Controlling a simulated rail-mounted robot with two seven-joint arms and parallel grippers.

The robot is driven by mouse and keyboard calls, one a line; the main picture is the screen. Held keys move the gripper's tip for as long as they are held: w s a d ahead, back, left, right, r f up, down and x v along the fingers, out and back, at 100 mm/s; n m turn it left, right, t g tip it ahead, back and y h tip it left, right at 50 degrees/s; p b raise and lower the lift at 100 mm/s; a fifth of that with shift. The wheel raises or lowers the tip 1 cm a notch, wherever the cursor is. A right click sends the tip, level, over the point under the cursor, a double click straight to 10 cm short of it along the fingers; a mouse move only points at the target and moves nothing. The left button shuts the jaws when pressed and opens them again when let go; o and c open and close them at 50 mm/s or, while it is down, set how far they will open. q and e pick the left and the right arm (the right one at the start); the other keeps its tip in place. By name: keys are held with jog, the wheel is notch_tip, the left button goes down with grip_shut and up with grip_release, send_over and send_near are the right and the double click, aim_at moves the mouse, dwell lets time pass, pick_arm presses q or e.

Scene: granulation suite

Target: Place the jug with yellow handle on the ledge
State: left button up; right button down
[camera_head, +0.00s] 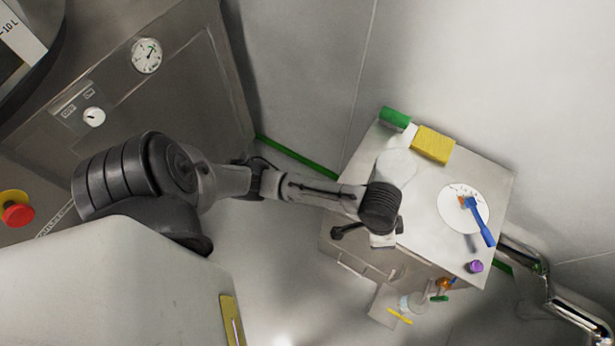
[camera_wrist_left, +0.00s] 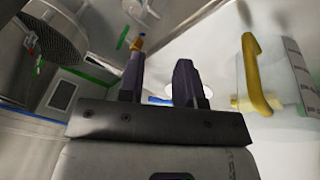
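The jug with the yellow handle shows at the right of the left wrist view, with a translucent body (camera_wrist_left: 283,85), markings and an upright yellow handle (camera_wrist_left: 258,75). My left gripper (camera_wrist_left: 158,75) is open, its two dark fingers apart with nothing between them; the handle is to their right, apart from them. In the head view my left gripper (camera_head: 350,231) is over the near left side of a cabinet. The ledge cannot be told surely. My right gripper is not in view.
The cabinet top (camera_head: 425,215) bears a green roll (camera_head: 395,118), a yellow block (camera_head: 433,145), a white dish (camera_head: 452,212) with a blue brush (camera_head: 481,222), and a purple cap (camera_head: 475,266). Small items crowd the lower front. Chrome pipes (camera_head: 570,310) run at right.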

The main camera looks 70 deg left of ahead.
pick_arm(q)
jog(key=s+f+t, duration=0.1)
jog(key=s+f, duration=0.1)
jog(key=s, duration=0.6)
jog(key=shift+s+a+f+n, duration=0.2)
jog(key=shift+s+a+n, duration=0.1)
jog(key=shift+a+n, duration=0.1)
jog(key=s+a, duration=0.1)
jog(key=s, duration=0.1)
jog(key=s+a+y, duration=0.1)
jog(key=s+a, duration=0.1)
jog(key=s, duration=0.1)
jog(key=s+a+n+y, duration=0.1)
jog(key=s+a, duration=0.1)
jog(key=s, duration=0.1)
jog(key=shift+s+f+t, duration=0.15)
jog(key=shift+f+t, duration=0.05)
jog(key=shift+t, duration=0.1)
jog(key=shift+c, duration=0.4)
jog(key=shift+s+a, duration=0.35)
jog(key=shift+c, duration=0.5)
